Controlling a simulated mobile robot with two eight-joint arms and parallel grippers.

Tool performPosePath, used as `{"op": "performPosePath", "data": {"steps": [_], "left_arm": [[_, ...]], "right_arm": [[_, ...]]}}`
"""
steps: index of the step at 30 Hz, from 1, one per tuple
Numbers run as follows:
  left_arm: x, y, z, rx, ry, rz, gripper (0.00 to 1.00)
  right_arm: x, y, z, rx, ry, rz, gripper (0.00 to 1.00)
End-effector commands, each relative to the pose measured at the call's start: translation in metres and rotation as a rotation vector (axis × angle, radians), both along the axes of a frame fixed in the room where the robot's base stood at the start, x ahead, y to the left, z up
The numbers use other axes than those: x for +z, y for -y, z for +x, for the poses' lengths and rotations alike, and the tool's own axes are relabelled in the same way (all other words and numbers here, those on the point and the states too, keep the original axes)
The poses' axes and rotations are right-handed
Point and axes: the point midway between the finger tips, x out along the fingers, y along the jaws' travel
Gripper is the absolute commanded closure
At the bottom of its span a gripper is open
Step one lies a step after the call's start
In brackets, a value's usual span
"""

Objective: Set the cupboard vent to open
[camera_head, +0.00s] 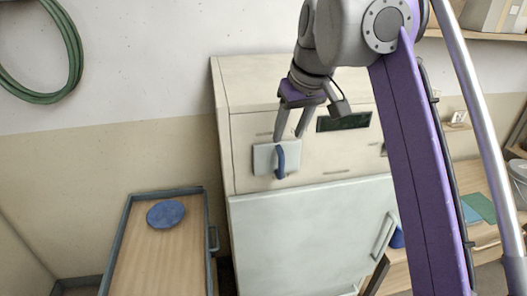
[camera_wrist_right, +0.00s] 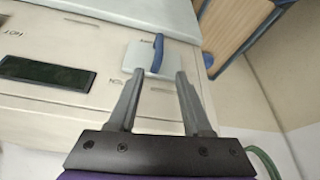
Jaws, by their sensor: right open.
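The cupboard (camera_head: 245,105) is cream-coloured, with a pale square vent plate (camera_head: 262,158) on its upper front. A blue lever (camera_head: 280,162) stands out from the plate and points roughly up and down in the head view. My right gripper (camera_head: 288,138) is open and empty, with its fingertips just above the lever. In the right wrist view the gripper (camera_wrist_right: 160,73) has its two fingers apart, and the blue lever (camera_wrist_right: 158,52) shows just past the fingertips, between their lines. Whether a finger touches it I cannot tell. My left gripper is out of view.
A dark display panel (camera_head: 343,122) sits on the cupboard front, right of the vent. A pale door (camera_head: 310,235) with a handle fills the front below. At left, a grey-edged trolley (camera_head: 128,225) holds a blue disc (camera_head: 166,214). A shelf with boxes is at upper right.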

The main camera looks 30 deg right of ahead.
Motion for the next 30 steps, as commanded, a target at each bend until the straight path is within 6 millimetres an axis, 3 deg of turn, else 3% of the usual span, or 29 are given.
{"op": "performPosePath", "data": {"steps": [15, 21, 30], "left_arm": [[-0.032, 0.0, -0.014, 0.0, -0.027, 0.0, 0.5], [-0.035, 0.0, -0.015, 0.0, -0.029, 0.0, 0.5], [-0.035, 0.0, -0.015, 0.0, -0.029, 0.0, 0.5]], "right_arm": [[-0.082, 0.001, 0.032, 0.001, -0.001, 0.0, 0.5], [-0.097, 0.001, 0.039, 0.0, 0.0, 0.001, 0.5], [-0.099, 0.001, 0.04, 0.0, 0.0, 0.0, 0.5]]}}
